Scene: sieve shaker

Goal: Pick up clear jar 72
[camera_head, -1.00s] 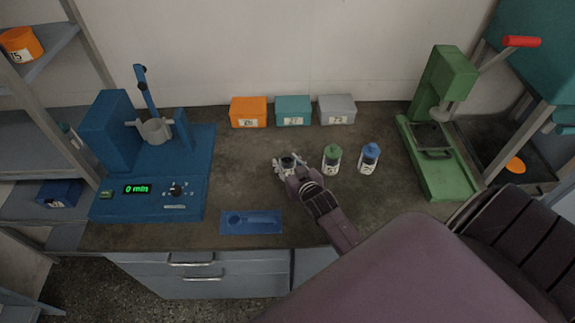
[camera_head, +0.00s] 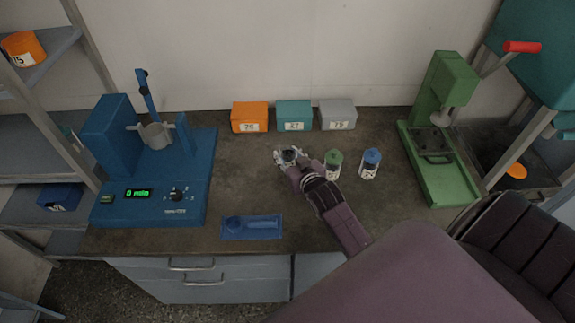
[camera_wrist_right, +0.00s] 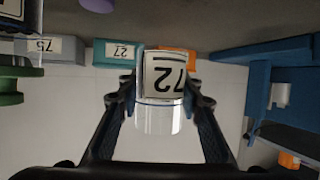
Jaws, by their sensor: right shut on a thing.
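Clear jar 72 (camera_wrist_right: 160,85) sits between the two fingers of my right gripper (camera_wrist_right: 165,105) in the wrist view. It shows upside down there, with a white label reading 72 and a clear section below the label. The gripper is shut on the jar. The jar's base is hidden in the head view, so I cannot tell how far it is above the bench. My left gripper is not in view.
Orange (camera_head: 250,117), teal (camera_head: 294,115) and grey (camera_head: 338,115) boxes line the wall. A blue shaker (camera_head: 150,165), blue tray (camera_head: 251,227) and green press (camera_head: 440,130) flank the bench.

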